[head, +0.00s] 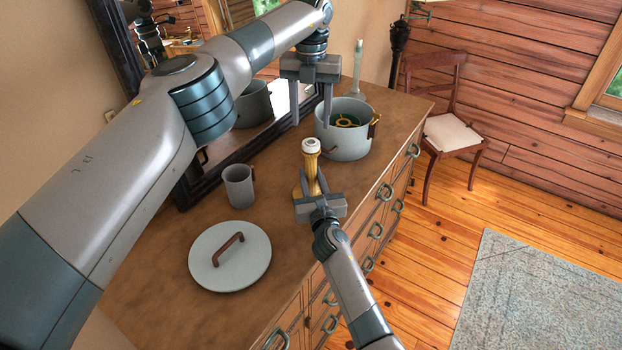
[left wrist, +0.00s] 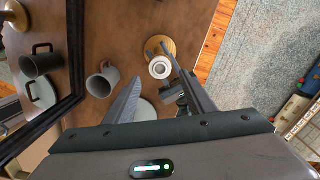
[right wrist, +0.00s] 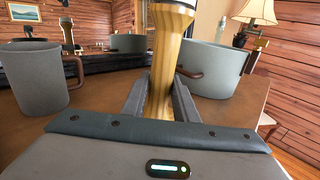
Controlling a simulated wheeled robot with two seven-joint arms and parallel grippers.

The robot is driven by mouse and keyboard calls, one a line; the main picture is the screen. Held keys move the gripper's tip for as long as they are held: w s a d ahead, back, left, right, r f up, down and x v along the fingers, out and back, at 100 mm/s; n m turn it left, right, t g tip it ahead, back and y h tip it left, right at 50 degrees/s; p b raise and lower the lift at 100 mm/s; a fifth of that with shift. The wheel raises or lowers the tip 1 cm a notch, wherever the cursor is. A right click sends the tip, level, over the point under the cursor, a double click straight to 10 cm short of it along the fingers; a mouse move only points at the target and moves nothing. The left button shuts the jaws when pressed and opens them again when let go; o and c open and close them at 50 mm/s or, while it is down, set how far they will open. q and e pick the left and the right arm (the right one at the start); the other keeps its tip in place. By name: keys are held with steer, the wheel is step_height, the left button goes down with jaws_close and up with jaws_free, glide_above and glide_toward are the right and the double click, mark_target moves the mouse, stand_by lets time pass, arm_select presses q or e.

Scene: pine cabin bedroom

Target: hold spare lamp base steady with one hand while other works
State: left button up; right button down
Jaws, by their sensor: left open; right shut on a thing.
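The spare lamp base (head: 311,162) is a brass-coloured column with a white socket on top and a round foot. It stands upright on the wooden dresser. My right gripper (head: 311,187) is shut on its column, low down; the right wrist view shows the column (right wrist: 165,75) between the fingers. My left gripper (head: 310,115) is open and empty above the lamp base. In the left wrist view the white socket (left wrist: 160,67) lies below and beyond the open fingers. The column's lower part is partly hidden by my right gripper.
A grey pot (head: 345,145) holding something green and yellow stands just behind the lamp base. A grey mug (head: 239,187) and a pot lid (head: 210,268) lie to the left. A pale slim stand (head: 357,72) is at the back. A dark-framed mirror (head: 185,192) borders the dresser.

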mark_target(311, 142)
arm_select(q)
steer(key=shift+f, duration=3.35)
steer(key=c, duration=1.1)
steer(key=o, duration=1.2)
steer(key=shift+r, duration=0.1)
step_height(311, 142, up, 12)
steer(key=shift+f, duration=0.1)
